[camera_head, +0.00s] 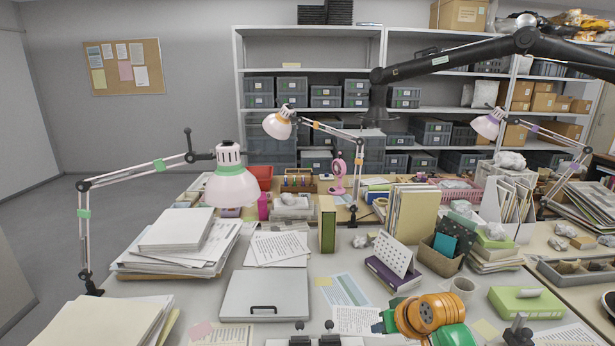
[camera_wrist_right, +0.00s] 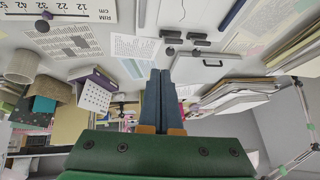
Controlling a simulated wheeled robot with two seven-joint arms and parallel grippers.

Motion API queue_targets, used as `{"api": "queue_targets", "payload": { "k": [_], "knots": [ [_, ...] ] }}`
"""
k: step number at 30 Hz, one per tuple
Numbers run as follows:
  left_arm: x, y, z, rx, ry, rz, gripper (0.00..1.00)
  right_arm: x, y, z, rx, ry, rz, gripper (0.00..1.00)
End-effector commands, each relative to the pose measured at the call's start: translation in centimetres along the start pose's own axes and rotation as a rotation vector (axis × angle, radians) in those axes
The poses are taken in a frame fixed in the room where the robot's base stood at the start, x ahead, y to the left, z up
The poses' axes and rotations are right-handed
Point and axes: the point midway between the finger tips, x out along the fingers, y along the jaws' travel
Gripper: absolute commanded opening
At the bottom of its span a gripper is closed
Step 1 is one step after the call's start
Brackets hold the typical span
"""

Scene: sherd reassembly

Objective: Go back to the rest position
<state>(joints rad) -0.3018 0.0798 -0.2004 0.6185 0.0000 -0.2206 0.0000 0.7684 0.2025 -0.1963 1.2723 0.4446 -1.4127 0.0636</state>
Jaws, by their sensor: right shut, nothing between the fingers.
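My right gripper (camera_head: 379,326) shows at the bottom of the head view, with its orange and green wrist to its right. It is held over the front of the desk, close to the printed sheets (camera_head: 357,320). In the right wrist view its two dark blue fingers (camera_wrist_right: 159,92) lie together, with nothing between them. Their tips point toward the desk items beyond. My left gripper is in neither view. No sherd is plainly seen near the right gripper.
A flat grey case (camera_head: 265,296) with a black handle lies left of the gripper. A white lamp (camera_head: 231,187) overhangs the left side.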

Motion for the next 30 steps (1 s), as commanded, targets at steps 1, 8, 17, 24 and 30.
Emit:
{"api": "queue_targets", "payload": {
  "k": [1, 8, 17, 24, 30],
  "knots": [
    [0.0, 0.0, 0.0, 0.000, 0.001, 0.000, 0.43, 0.4, -0.1, 1.0, -0.006, -0.011, 0.002, 0.00],
    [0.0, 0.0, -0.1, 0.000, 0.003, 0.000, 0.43, 1.4, -0.3, 4.8, -0.037, -0.046, 0.017, 0.00],
    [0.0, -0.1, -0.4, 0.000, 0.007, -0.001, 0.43, 1.9, -1.0, 13.2, -0.084, -0.114, 0.046, 0.00],
    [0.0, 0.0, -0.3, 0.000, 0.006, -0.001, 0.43, 0.1, -1.5, 20.8, -0.110, -0.174, 0.078, 0.00],
    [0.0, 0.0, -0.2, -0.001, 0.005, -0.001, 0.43, -2.8, -1.8, 26.2, -0.115, -0.219, 0.108, 0.00]
  ]
}}
